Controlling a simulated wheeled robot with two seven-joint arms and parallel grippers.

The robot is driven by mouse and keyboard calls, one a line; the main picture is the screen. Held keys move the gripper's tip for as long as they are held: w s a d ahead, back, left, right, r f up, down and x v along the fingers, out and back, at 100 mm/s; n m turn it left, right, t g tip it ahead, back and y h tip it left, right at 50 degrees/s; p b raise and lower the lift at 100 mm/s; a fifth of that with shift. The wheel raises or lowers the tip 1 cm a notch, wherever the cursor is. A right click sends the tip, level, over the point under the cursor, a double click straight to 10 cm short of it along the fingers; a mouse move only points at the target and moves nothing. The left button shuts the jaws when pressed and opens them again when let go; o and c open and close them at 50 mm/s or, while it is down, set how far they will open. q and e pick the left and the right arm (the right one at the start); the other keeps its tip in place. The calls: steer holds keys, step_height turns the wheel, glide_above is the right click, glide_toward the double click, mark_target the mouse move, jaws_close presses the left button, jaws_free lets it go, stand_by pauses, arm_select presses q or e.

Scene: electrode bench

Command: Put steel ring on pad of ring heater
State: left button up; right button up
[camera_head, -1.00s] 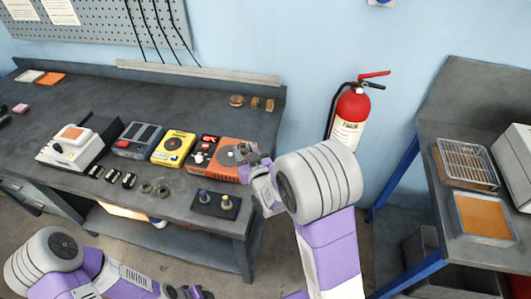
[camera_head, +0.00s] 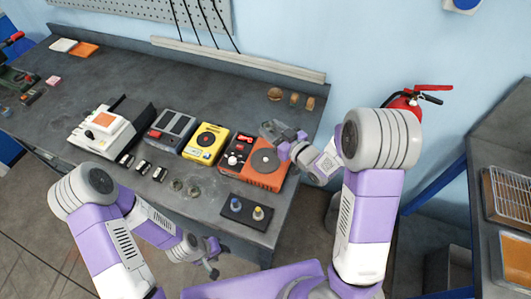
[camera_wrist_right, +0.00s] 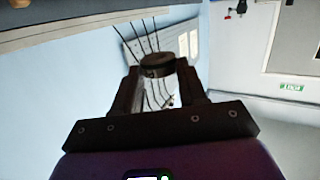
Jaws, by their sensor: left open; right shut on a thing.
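The ring heater is the orange and black device (camera_head: 254,177) at the right end of the bench, with a round grey pad (camera_head: 264,161) on top. The pad looks bare. My right gripper (camera_head: 270,130) appears just behind the pad in the head view; its height above the bench is hard to judge. In the right wrist view it is shut on a dark round steel ring (camera_wrist_right: 158,66), held between its fingertips. The ring is hard to make out in the head view. My left gripper (camera_head: 213,262) is open and empty in front of the bench.
A yellow device (camera_head: 206,143) and a grey device (camera_head: 170,133) stand left of the heater. Two small rings (camera_head: 176,185) lie on the bench in front. A black plate with two knobs (camera_head: 247,212) lies nearer the front edge. Small brown pieces (camera_head: 274,94) lie behind.

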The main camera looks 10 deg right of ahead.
mark_target(271, 163)
steer(key=s+a+n+g+y+p, duration=0.1)
steer(key=s+n+g+y+p, duration=0.1)
steer(key=s+n+g+y, duration=0.15)
steer(key=shift+y, duration=0.35)
steer(key=f, duration=0.3)
steer(key=f+b, duration=0.1)
steer(key=f, duration=0.5)
steer(key=shift+s+a+f+b, duration=0.1)
steer(key=shift+s+f+b, duration=0.05)
steer(key=shift+s+b, duration=0.2)
arm_select(q)
steer(key=shift+w+r, duration=0.15)
steer(key=shift+r, duration=0.4)
arm_select(e)
steer(key=shift+s, duration=0.1)
steer(key=o, duration=1.1)
steer(key=v, duration=1.2)
